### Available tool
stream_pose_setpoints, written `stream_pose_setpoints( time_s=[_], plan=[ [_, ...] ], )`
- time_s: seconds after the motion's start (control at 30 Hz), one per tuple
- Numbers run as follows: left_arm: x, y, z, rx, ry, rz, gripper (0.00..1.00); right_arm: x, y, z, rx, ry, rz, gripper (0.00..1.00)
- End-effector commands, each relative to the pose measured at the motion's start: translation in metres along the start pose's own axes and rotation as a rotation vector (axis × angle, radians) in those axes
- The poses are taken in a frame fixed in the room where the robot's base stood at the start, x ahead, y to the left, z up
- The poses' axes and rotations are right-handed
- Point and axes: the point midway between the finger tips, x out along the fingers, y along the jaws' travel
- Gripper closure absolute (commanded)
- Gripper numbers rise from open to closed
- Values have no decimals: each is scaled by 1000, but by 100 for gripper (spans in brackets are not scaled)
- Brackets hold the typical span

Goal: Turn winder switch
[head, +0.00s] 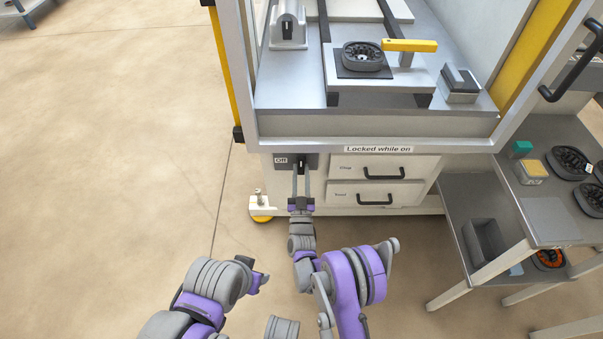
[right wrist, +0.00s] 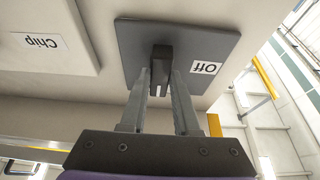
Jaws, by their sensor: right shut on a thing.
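The winder switch shows as a dark knob (right wrist: 162,55) on a grey square plate (right wrist: 205,38) in the right wrist view. A white "Off" label is on the plate beside the knob. In the head view the switch plate (head: 282,161) is on the machine's front, left of the drawers. My right gripper (head: 301,176) is at the switch, its fingers on both sides of the knob. The right wrist view shows my right gripper (right wrist: 160,82) shut on the knob. The knob is partly hidden in the head view.
Two drawers with black handles, "Chip" (head: 362,168) and one below (head: 352,191), are right of the switch. A sign (head: 378,149) reads "Locked while on". A side table (head: 537,180) with several ring-shaped parts stands at the right. The floor at left is clear.

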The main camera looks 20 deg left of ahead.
Motion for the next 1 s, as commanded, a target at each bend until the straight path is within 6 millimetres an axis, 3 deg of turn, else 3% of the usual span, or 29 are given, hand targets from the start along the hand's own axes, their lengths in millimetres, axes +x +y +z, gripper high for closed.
stream_pose_setpoints(
  time_s=[0.47, 0.5, 0.67, 1.0],
  plan=[
    [0, 0, 0, 0, 0, 0, 50, 0, 0, -1, 16, 2, 6, 100],
    [0, 0, 0, 0, 0, 0, 50, 0, 0, -1, 16, 2, 6, 68],
    [0, 0, 0, 0, 0, 0, 50, 0, 0, 0, 15, 1, 6, 40],
    [0, 0, 0, 0, 0, 0, 50, -3, 0, 0, 13, 1, 5, 40]
  ],
)
